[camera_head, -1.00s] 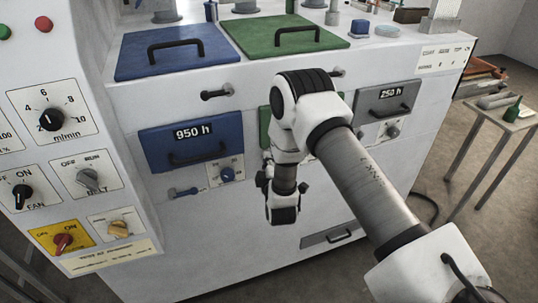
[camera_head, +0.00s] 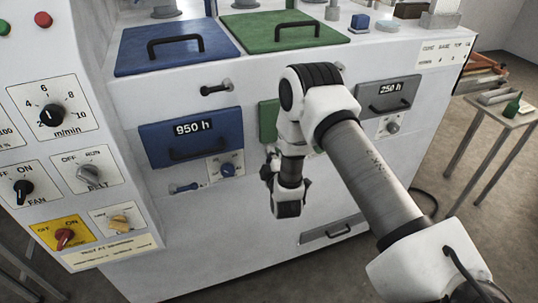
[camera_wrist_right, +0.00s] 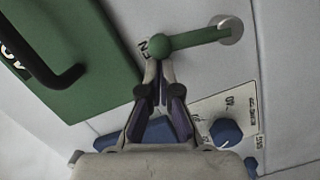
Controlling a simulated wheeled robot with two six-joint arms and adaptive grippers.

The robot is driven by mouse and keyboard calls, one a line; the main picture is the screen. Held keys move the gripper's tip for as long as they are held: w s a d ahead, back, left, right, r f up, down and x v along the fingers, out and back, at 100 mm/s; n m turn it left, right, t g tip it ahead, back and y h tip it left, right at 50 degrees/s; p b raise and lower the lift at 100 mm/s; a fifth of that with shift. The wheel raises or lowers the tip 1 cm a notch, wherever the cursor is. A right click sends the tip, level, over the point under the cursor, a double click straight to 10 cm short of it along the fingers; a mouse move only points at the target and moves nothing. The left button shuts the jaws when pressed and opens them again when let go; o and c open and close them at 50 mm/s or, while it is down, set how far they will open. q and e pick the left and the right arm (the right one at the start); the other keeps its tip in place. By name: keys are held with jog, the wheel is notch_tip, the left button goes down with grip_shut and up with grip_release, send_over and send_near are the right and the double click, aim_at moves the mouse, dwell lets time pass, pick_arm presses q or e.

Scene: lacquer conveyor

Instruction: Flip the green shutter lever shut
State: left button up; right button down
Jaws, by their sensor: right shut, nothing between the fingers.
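The green shutter lever (camera_wrist_right: 195,39) shows in the right wrist view. Its rod runs from a round metal pivot on the right to a ball knob on the left, over the pale machine front. My right gripper (camera_wrist_right: 162,66) is shut with nothing between its fingers. Its fingertips are right at the lower side of the ball knob; I cannot tell if they touch it. In the head view my right gripper (camera_head: 268,170) is near the machine front, and the green lever is hidden behind my arm. My left gripper is not in view.
A green door (camera_wrist_right: 75,62) with a black handle is beside the lever. A blue dial knob (camera_wrist_right: 225,132) lies to the lower right. The blue 950 h door (camera_head: 190,140) is left of my gripper, the grey 250 h door (camera_head: 388,97) right. A side table (camera_head: 505,108) stands far right.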

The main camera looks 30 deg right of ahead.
jog(key=shift+d, duration=0.2)
jog(key=s+d+f+m+y+b, duration=0.2)
jog(key=d+f+m+b, duration=0.3)
jog(key=m, duration=0.7)
jog(key=d+y+b, duration=0.1)
jog(key=d, duration=0.1)
jog(key=shift+d, duration=0.35)
dwell(0.5)
